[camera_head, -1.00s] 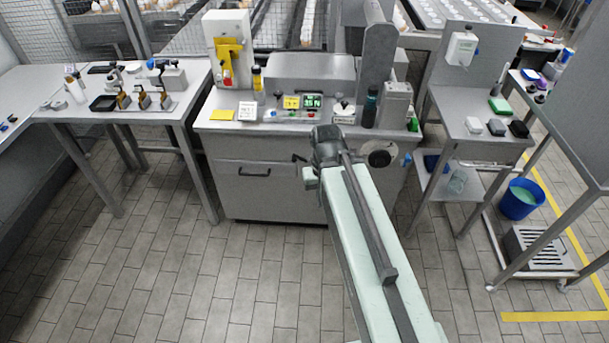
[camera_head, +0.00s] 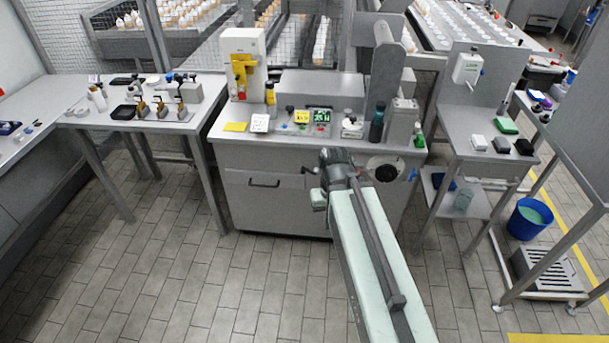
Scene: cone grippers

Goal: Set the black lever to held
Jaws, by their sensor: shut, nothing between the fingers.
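A small dark lever (camera_head: 309,171) sticks out from the front of the grey cabinet (camera_head: 240,205), just left of my arm's end; it looks like the black lever, but its setting is too small to read. My gripper (camera_head: 327,157) is at the far end of my pale green arm, in front of the cabinet's upper front edge. It is shut and empty, slightly right of the lever. My wrist hides most of the fingers, and I cannot tell whether they touch the cabinet.
A dark round fitting (camera_head: 384,168) is on the cabinet front right of my gripper. A black drawer handle (camera_head: 263,183) is to the left. The cabinet top holds a control panel (camera_head: 300,124) and a dark bottle (camera_head: 377,124). The tiled floor in front is clear.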

